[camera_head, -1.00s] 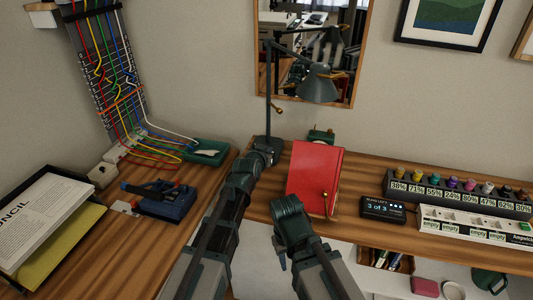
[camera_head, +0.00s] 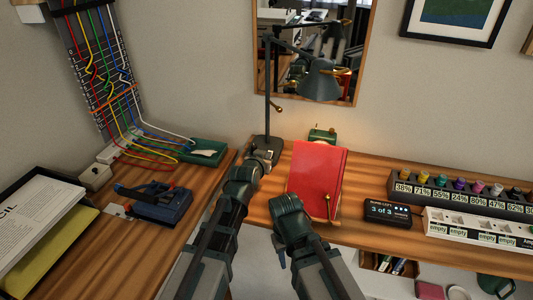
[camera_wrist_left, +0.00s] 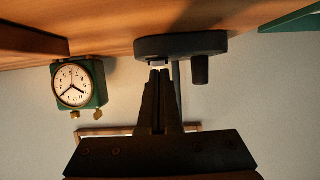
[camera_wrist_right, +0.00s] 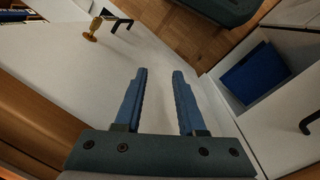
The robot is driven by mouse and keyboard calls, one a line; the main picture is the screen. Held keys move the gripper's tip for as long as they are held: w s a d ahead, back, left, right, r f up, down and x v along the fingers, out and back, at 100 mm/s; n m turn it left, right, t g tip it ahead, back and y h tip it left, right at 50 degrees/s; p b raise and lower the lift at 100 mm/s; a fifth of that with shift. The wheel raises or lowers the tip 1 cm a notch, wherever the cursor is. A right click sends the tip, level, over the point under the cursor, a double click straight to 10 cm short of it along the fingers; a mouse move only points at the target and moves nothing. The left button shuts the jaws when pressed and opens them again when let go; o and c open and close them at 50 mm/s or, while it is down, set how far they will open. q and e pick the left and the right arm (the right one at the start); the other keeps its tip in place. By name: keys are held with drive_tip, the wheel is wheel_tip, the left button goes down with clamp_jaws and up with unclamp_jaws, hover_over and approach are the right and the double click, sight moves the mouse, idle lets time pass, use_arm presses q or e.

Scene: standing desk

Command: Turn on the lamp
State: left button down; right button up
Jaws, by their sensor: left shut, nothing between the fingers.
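The dark desk lamp (camera_head: 318,82) stands at the back of the desk, its shade hanging in front of the mirror. Warm light falls on the wall and desk below the shade. My left gripper (camera_head: 266,163) is shut and empty at the front of the lamp base (camera_head: 267,143). In the left wrist view its fingertips (camera_wrist_left: 159,74) are at a small pale switch (camera_wrist_left: 158,63) on the base's (camera_wrist_left: 190,44) edge; I cannot tell whether they touch. A dark knob (camera_wrist_left: 200,70) sits beside it. My right gripper (camera_wrist_right: 157,73) is open and empty, below the desk edge.
A red book (camera_head: 317,170) stands right of the lamp, with a green clock (camera_head: 322,134) behind it. A blue-black device (camera_head: 160,202) and green tray (camera_head: 204,151) lie left.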

use_arm(q)
drive_tip(key=shift+s, duration=0.1)
drive_tip(key=shift+r, duration=0.15)
use_arm(e)
drive_tip(key=shift+r, duration=0.2)
use_arm(q)
drive_tip(key=shift+r+p, duration=0.7)
drive_tip(key=shift+p, duration=0.15)
use_arm(e)
drive_tip(key=shift+s+r, duration=0.1)
drive_tip(key=shift+r, duration=0.6)
